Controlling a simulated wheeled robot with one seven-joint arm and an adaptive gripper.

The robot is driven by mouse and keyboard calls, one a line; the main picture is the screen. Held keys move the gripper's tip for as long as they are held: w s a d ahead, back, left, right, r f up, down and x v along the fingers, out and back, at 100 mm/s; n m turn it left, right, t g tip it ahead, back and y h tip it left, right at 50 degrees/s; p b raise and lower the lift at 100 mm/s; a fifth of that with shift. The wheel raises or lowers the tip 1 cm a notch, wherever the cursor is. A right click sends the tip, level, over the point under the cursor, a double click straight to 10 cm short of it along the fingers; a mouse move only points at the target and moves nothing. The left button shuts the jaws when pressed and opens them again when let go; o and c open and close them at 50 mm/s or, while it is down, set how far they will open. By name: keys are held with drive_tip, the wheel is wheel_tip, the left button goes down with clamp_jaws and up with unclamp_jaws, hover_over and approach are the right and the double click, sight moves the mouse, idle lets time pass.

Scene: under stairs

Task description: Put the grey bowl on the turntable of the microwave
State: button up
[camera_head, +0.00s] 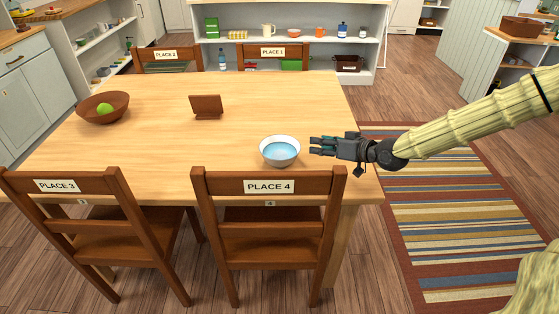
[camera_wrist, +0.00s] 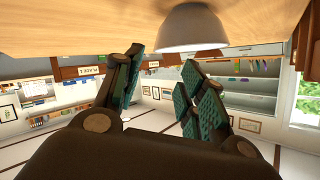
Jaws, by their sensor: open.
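A bowl (camera_head: 280,151), pale grey-white outside and light blue inside, stands upright on the wooden table (camera_head: 150,160) near its front right part, behind the chair marked PLACE 4. In the wrist view the table is at the top and the bowl (camera_wrist: 194,28) looks plain grey, just beyond my fingers. My gripper (camera_head: 314,146) is open and empty, close to the right of the bowl, pointing left at it. A small gap seems to lie between fingertips and bowl. The gripper's spread fingers also show in the wrist view (camera_wrist: 163,65). No microwave or turntable is in view.
A brown bowl with a green fruit (camera_head: 104,108) and a small brown stand (camera_head: 206,106) are on the table. Chairs marked PLACE 3 (camera_head: 72,205) and PLACE 4 (camera_head: 268,205) stand at the front edge. A striped rug (camera_head: 440,215) lies on the right.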

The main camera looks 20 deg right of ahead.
approach(292, 139)
drive_tip(key=shift+w+a+f, duration=0.55)
drive_tip(key=shift+w, duration=0.05)
drive_tip(key=shift+x, duration=2.65)
drive_tip(key=shift+w+d+r, duration=0.15)
drive_tip(key=shift+r, duration=0.05)
clamp_jaws()
